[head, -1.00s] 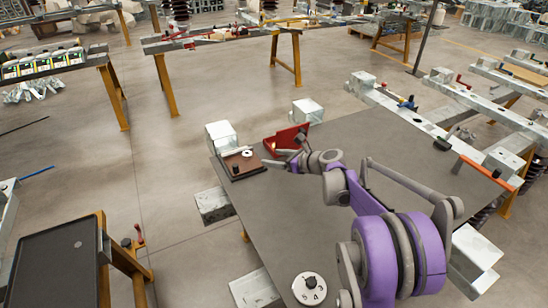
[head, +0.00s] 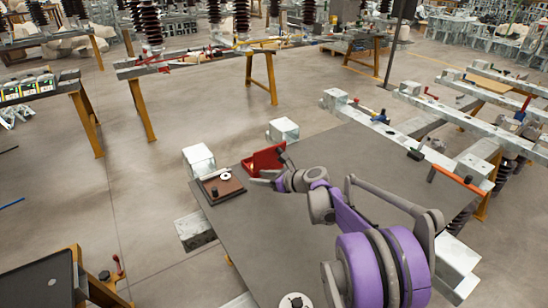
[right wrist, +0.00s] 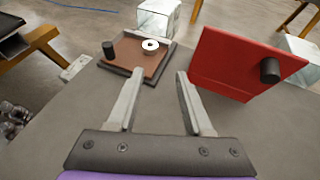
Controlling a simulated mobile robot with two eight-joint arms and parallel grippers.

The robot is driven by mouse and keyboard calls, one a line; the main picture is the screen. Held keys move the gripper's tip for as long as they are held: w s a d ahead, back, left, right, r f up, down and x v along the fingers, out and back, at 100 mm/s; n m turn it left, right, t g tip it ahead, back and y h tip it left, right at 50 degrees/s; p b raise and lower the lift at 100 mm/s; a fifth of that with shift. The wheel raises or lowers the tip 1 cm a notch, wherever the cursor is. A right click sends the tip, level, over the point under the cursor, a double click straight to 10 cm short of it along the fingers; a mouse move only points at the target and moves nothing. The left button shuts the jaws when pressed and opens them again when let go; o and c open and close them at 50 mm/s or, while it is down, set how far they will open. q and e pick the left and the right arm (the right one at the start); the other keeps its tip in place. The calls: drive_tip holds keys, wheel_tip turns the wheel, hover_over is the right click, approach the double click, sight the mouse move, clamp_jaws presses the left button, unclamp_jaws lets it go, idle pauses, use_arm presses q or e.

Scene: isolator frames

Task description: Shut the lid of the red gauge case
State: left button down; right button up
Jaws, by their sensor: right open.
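The red gauge case (head: 262,160) stands at the far left part of the grey table, and its lid looks raised. In the right wrist view a red panel (right wrist: 232,62) with a black knob (right wrist: 270,70) stands tilted to the right of my fingers; I take it for the lid, and it hides what lies behind it. My right gripper (head: 254,181) is open and empty, on the near side of the case. In the right wrist view its fingers (right wrist: 157,80) point between the red panel and a brown board, with no clear contact. My left gripper is out of view.
A brown board (right wrist: 128,63) with a black knob and a white disc lies left of the case. Pale metal blocks (head: 199,160) (head: 283,130) stand behind them at the table edge. The table (head: 260,235) is bare in front of the case.

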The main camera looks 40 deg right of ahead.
drive_tip(key=s+d+r+m+h+p, duration=0.1)
drive_tip(key=s+d, duration=0.2)
drive_tip(key=d, duration=0.1)
drive_tip(key=s+d+r+m+h+p, duration=0.1)
drive_tip(key=s+d+r, duration=0.1)
drive_tip(key=s+d, duration=0.1)
drive_tip(key=s+d+r+m+h+p, duration=0.1)
drive_tip(key=s+d+r+h+p, duration=0.1)
drive_tip(key=s+d, duration=0.2)
drive_tip(key=shift+s+d+r+m, duration=0.25)
drive_tip(key=shift+s+d+m, duration=0.15)
drive_tip(key=shift+s, duration=0.1)
clamp_jaws()
drive_tip(key=w+r+x, duration=0.1)
drive_tip(key=r+x, duration=0.1)
drive_tip(key=x, duration=1.1)
drive_tip(key=shift+w, duration=0.15)
drive_tip(key=shift+d, duration=0.2)
